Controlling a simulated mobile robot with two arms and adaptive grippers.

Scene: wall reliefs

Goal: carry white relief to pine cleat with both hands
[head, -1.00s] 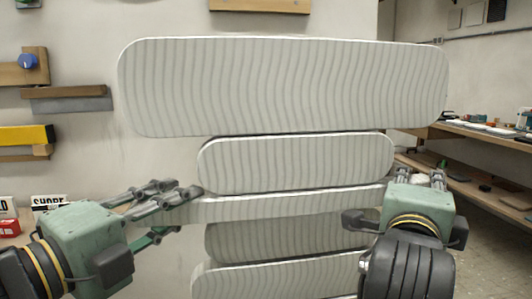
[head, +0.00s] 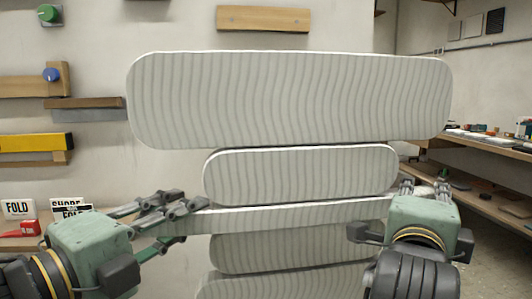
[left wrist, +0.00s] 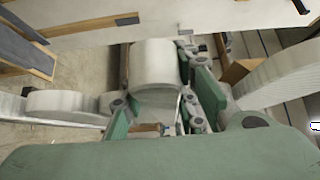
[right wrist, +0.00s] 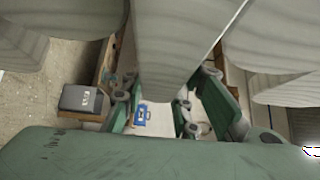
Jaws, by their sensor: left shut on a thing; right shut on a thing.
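The white relief (head: 290,98) is a tall stack of pale, rounded, wavy-grooved panels, widest at the top. It fills the middle of the head view, upright before the wall. My left gripper (head: 190,205) is shut on the left end of its middle bar; the left wrist view shows the bar (left wrist: 155,80) between the fingers. My right gripper (head: 420,188) is shut on the right end of that bar, also between the fingers in the right wrist view (right wrist: 165,60). The pine cleat (head: 263,18) is a plain wooden block on the wall, above the relief.
At left, the wall carries wooden pieces with a blue knob (head: 52,75), a brown and grey ledge (head: 85,108) and a yellow bar (head: 35,142). Small signs (head: 18,208) stand at lower left. A cluttered workbench (head: 490,145) runs along the right.

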